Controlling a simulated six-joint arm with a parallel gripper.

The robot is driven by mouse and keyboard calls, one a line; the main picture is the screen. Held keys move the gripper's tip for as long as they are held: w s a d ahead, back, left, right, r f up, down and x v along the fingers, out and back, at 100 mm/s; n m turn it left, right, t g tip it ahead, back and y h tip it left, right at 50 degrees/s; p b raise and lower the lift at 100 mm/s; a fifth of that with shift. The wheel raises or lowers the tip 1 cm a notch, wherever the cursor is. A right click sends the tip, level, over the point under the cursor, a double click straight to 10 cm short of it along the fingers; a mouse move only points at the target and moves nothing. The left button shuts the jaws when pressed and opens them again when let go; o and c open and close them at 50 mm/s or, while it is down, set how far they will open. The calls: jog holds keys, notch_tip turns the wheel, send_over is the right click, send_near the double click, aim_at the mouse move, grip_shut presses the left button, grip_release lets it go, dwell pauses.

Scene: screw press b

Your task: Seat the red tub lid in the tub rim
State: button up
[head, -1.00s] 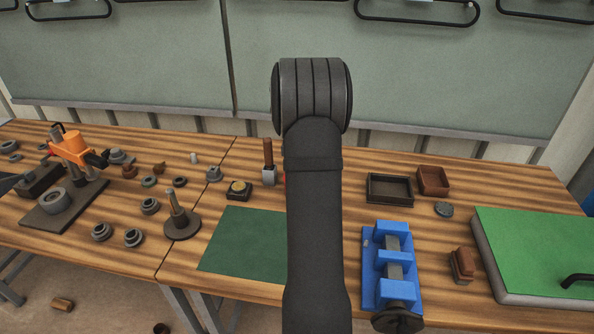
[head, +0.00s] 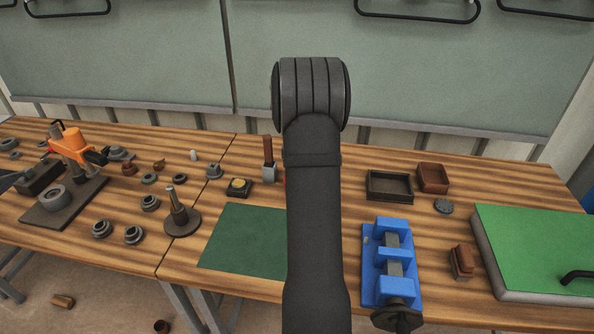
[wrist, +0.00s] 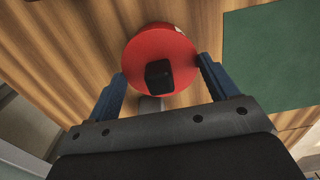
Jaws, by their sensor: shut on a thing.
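No tub rim can be made out. In the head view my arm hides the gripper and nearly all of the lid; only a sliver of red shows at the arm's left side.
In the head view, a brown-handled tool (head: 268,160) stands just left of my arm. A green mat (head: 240,240) lies in front of it. A blue vise (head: 394,262), a dark tray (head: 389,187) and a brown box (head: 433,178) are to the right.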

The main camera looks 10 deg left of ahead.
jog(key=o, duration=1)
notch_tip(320, 180, up, 18)
jog(key=shift+f, duration=0.2)
notch_tip(320, 180, down, 18)
jog(key=shift+r, duration=0.55)
